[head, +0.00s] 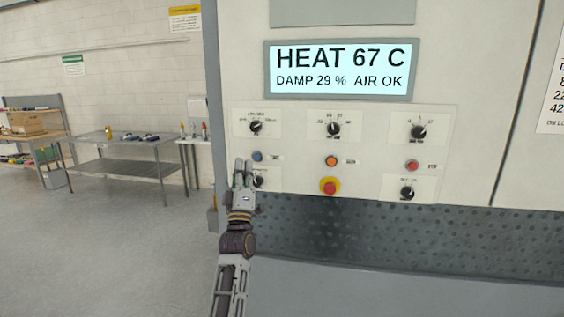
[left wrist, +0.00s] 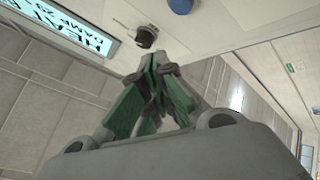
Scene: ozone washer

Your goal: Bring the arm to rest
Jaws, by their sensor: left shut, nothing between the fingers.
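My left gripper (head: 243,168) is raised in front of the lower left of the washer's control panel. It is shut and empty, and it partly covers the lower left black knob (head: 260,180). A blue button (head: 257,156) shows just right of its fingertips. In the left wrist view the green-padded fingers (left wrist: 158,75) come together, with a black knob (left wrist: 146,37) and the blue button (left wrist: 181,5) beyond them. I cannot tell whether the fingers touch the panel. My right gripper is not in view.
The washer's display (head: 340,70) reads HEAT 67 C, DAMP 29 %, AIR OK. An orange button (head: 331,161), a red button (head: 412,166) and a red stop button on yellow (head: 329,186) are on the panel. A metal table (head: 120,166) stands far left. The floor (head: 100,250) at left is clear.

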